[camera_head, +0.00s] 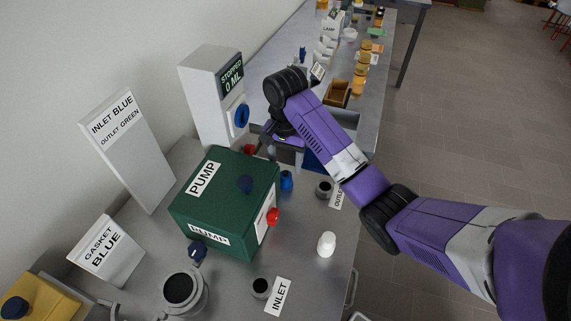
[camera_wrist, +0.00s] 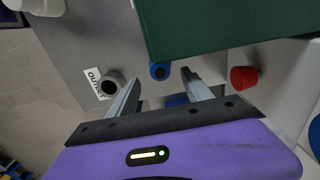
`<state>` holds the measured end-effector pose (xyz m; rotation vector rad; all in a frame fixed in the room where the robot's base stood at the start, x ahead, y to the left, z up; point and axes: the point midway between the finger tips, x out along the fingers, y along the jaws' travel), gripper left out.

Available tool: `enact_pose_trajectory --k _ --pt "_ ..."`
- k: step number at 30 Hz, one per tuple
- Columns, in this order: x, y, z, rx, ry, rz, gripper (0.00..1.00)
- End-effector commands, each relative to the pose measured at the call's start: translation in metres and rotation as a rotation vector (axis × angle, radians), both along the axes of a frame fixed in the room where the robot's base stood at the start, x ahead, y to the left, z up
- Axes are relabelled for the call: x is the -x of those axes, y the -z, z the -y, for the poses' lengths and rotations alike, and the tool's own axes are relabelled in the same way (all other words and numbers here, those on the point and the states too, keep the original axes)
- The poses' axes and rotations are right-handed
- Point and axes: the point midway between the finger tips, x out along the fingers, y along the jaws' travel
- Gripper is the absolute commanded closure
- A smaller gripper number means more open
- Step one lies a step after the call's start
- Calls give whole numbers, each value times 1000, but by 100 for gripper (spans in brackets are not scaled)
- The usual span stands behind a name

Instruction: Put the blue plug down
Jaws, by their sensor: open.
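A small blue piece (camera_head: 287,180), which looks like the blue plug, stands on the grey bench against the right side of the green pump (camera_head: 228,205). In the wrist view it is a blue ring with a dark centre (camera_wrist: 159,71). My gripper (camera_wrist: 160,79) is open, with a fingertip to each side of that ring and no contact visible. Another blue patch (camera_wrist: 175,100) shows between the fingers, partly hidden by the palm; I cannot tell what it is. In the head view my arm hides most of the gripper.
The grey outlet socket (camera_head: 324,188) and its label stand close to the right of the blue piece. A red piece (camera_wrist: 243,78) is beside the pump. A white piece (camera_head: 326,244) and the inlet socket (camera_head: 261,288) are nearer. The meter (camera_head: 212,95) stands behind.

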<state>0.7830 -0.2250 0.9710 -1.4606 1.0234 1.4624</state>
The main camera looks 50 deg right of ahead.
Motion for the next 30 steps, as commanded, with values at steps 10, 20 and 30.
enact_pose_trajectory --k 10,20,30 --pt "-2 -40 2 4 0 6 42" --pt "0 -46 1 1 1 0 42" --pt "0 -46 0 0 1 0 42"
